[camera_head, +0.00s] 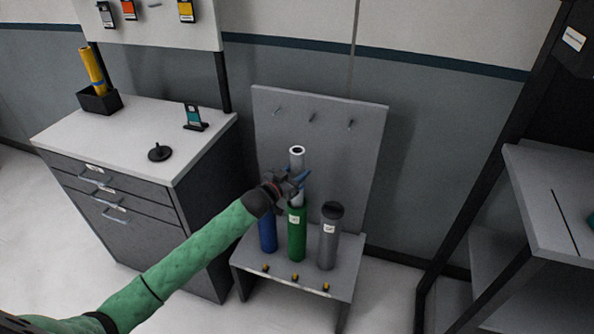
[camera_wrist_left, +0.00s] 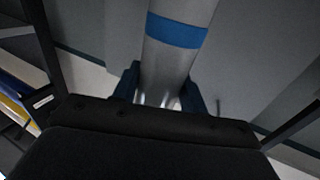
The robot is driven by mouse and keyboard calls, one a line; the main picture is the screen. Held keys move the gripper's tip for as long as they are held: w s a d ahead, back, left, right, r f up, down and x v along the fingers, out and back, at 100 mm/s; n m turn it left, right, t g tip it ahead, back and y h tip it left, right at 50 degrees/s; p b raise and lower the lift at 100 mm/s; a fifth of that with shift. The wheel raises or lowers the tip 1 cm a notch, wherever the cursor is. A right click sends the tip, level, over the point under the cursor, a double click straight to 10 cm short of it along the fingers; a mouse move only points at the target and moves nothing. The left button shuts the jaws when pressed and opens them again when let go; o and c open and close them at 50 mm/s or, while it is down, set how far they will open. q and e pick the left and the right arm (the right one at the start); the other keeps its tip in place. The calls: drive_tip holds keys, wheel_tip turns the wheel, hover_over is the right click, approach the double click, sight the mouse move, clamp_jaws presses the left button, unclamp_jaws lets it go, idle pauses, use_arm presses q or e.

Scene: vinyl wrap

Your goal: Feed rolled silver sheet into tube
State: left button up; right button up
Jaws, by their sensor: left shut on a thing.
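The rolled silver sheet (camera_head: 297,160) stands upright in the head view, above the green tube. My left gripper (camera_head: 298,183) is shut on it. In the left wrist view the roll (camera_wrist_left: 181,62) rises between the two blue fingers (camera_wrist_left: 168,97) and bears a blue band (camera_wrist_left: 177,30). Three tubes stand on the low stand: a blue tube (camera_head: 268,233), a green tube (camera_head: 297,235) and a grey tube (camera_head: 328,240) with an open dark top. The gripper and roll hide the tops of the blue and green tubes. Whether the roll's lower end is inside the green tube, I cannot tell. My right gripper is not in view.
The stand (camera_head: 345,262) has a back panel (camera_head: 270,115) with several pegs and small yellow-tipped parts along its front. A drawer cabinet (camera_head: 150,130) at left holds a black bin (camera_head: 100,102) with yellow rolls. A grey bench (camera_head: 550,200) stands at right.

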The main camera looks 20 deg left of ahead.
use_arm(q)
wheel_tip(320, 180, down, 3)
drive_tip(key=shift+f+b, duration=0.1)
drive_tip(key=shift+b, duration=0.5)
drive_tip(key=o, duration=1.4)
drive_tip(key=shift+c, duration=0.2)
drive_tip(key=shift+s, duration=0.1)
drive_tip(key=b+v, duration=0.2)
drive_tip(key=v, duration=0.5)
drive_tip(key=shift+s, duration=0.3)
